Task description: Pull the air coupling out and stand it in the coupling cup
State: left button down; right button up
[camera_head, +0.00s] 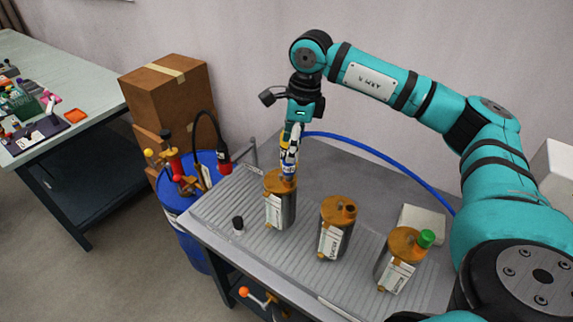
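My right gripper (290,157) reaches down from above over the left of three bronze-topped pump canisters (279,208). Its fingers are close together around the air coupling (289,171), a small blue piece at the canister's top. A blue hose (382,157) arcs from there to the right. The coupling's lower end meets the canister top, and the fingers hide much of it. A small dark cup-like piece (238,224) stands on the bench left of this canister; I cannot tell if it is the coupling cup. My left gripper is not in view.
The middle canister (336,229) and the right canister (400,260), with a green cap (426,239), stand on the ribbed bench (221,205). A pale box (421,219) is behind them. A blue drum (176,200) with a red-tipped hose stands left of the bench.

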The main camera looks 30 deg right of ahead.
aim_at(286, 170)
jog(key=f, duration=0.2)
jog(key=f+p, duration=0.1)
jog(key=f, duration=0.3)
jog(key=shift+w+a, duration=0.2)
jog(key=shift+a, duration=0.15)
jog(key=shift+w+a+f+p, duration=0.1)
jog(key=shift+f+p, duration=0.1)
jog(key=shift+f, duration=0.3)
jog(key=shift+w+f+p, duration=0.1)
jog(key=shift+f+p, duration=0.05)
jog(key=shift+f, duration=0.7)
jog(key=shift+c, duration=1.4)
grip_shut()
jog(key=c, duration=0.5)
grip_release()
jog(key=shift+c, duration=0.2)
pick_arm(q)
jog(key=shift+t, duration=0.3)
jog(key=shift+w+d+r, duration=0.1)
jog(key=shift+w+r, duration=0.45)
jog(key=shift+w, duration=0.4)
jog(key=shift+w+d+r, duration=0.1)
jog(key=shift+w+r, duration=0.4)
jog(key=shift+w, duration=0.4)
pick_arm(e)
grip_shut()
